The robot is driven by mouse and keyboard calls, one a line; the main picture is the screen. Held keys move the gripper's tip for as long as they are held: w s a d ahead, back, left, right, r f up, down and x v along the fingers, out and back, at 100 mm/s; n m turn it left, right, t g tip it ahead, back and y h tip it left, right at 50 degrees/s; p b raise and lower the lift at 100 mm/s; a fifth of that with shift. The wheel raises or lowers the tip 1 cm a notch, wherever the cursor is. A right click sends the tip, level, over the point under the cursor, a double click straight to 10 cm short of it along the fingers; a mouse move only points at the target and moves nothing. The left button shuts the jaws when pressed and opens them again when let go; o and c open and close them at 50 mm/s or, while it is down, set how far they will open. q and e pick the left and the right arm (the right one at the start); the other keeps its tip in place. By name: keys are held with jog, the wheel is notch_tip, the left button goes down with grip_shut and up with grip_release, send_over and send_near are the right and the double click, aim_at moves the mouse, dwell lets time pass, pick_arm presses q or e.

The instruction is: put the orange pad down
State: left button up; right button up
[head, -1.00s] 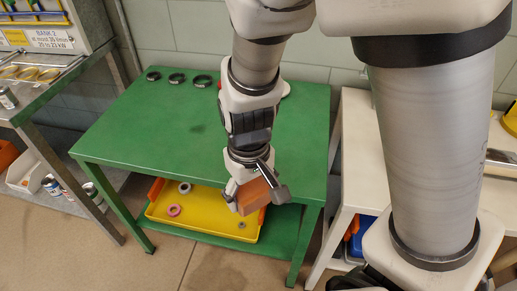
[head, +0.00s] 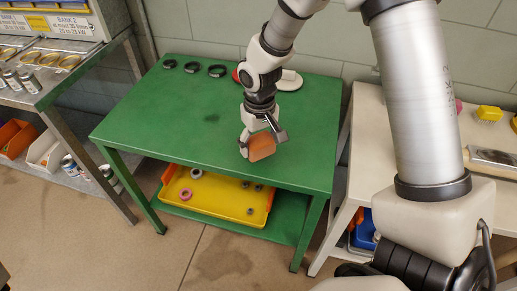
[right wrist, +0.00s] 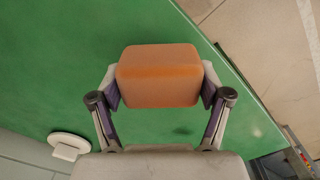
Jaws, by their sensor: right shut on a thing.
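The orange pad (head: 262,146) is a brownish-orange block with rounded edges. My right gripper (head: 258,139) is shut on it, over the front part of the green table (head: 160,110). In the right wrist view the pad (right wrist: 160,75) sits between the two fingers, above the green top (right wrist: 50,70). A small dark shadow shows on the green top near the pad there. I cannot tell whether the pad touches the table. My left gripper is not in view.
Several black rings (head: 193,67) stand along the table's back edge, with a white round thing (head: 290,81) at the back right. A yellow tray (head: 215,198) with small parts is on the lower shelf. The table's middle and left are clear.

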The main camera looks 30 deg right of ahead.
aim_at(260, 152)
notch_tip(260, 152, down, 3)
jog(key=shift+s+r, duration=0.15)
jog(key=shift+f, duration=0.3)
jog(key=shift+f, duration=0.1)
jog(key=o, duration=1.1)
notch_tip(260, 152, up, 12)
jog(key=shift+r+p, duration=0.2)
jog(key=shift+p, duration=0.5)
